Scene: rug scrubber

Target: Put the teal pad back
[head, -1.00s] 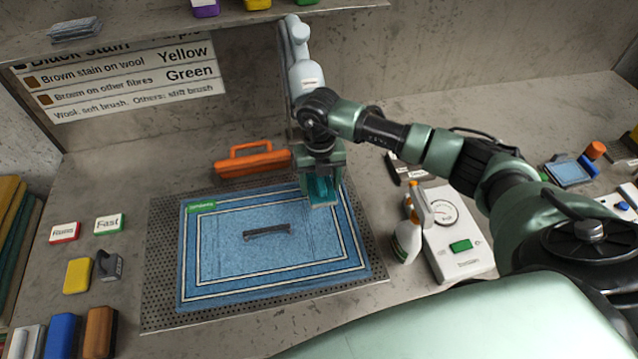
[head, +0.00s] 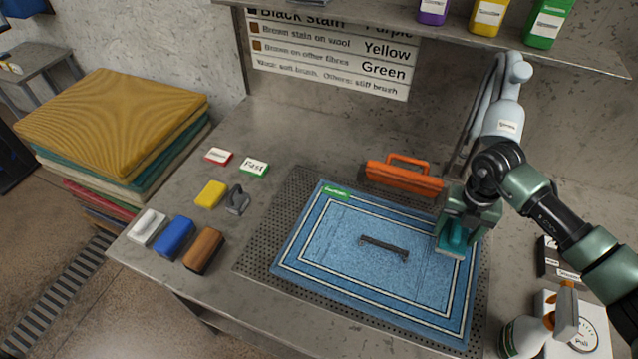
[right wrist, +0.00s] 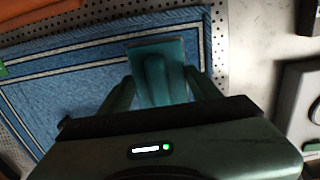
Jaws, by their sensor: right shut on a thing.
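The teal pad (head: 452,243) is held in my right gripper (head: 462,228) over the right part of the blue rug (head: 345,235). The right wrist view shows the teal pad (right wrist: 158,70) between the two fingers, which are shut on it. The pad is at or just above the rug; I cannot tell whether it touches. My left gripper is not in view.
At left are a yellow block (head: 210,194), a grey clip-like holder (head: 238,199), and white (head: 147,227), blue (head: 174,237) and brown (head: 204,250) brushes. A spray bottle (head: 525,335) stands at right.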

